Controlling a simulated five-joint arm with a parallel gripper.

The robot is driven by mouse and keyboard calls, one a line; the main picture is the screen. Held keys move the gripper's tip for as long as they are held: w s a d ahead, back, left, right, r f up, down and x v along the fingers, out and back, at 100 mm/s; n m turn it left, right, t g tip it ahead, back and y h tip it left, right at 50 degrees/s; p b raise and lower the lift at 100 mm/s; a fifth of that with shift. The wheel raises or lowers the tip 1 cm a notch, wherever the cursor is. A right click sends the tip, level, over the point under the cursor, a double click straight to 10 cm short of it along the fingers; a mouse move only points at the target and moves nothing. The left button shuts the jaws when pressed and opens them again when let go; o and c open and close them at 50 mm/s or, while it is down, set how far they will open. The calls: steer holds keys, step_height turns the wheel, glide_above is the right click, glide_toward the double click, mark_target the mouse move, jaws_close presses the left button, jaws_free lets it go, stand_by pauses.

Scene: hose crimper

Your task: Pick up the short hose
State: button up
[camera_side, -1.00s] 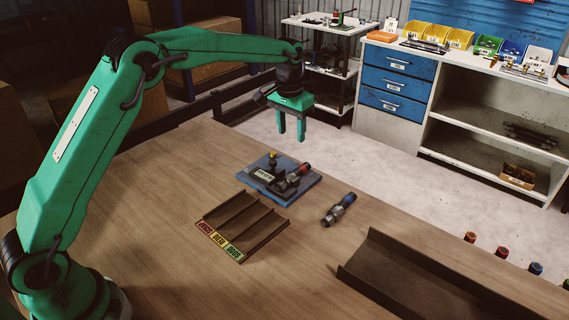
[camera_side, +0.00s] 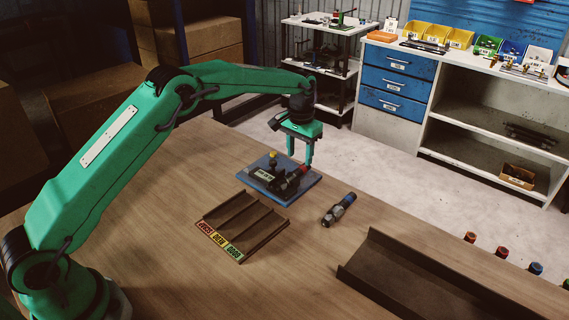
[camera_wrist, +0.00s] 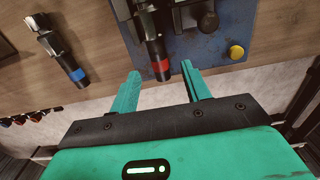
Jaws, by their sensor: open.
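A short dark hose piece with a red band (camera_side: 294,180) lies in the black clamp fixture on a blue plate (camera_side: 259,165). In the wrist view its red-banded end (camera_wrist: 157,55) points toward my gripper, between the lines of the two fingers. A second short piece with a blue band (camera_side: 339,210) lies loose on the table, right of the plate, and at left in the wrist view (camera_wrist: 60,52). My gripper (camera_side: 300,158) is open and empty, fingers down over the plate's far edge. In the wrist view its fingertips (camera_wrist: 160,76) are apart. Contact cannot be told.
A brown tray with coloured labels (camera_side: 269,237) sits in front of the plate. A long dark trough (camera_side: 400,268) lies at the right. A yellow knob (camera_wrist: 236,52) rises from the plate. Table between tray and trough is clear.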

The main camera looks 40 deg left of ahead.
mark_target(300, 169)
steer(key=shift+f, duration=0.25)
steer(key=shift+s+d+f, duration=0.1)
steer(key=shift+f, duration=2.4)
steer(key=shift+c, duration=0.2)
jaws_close()
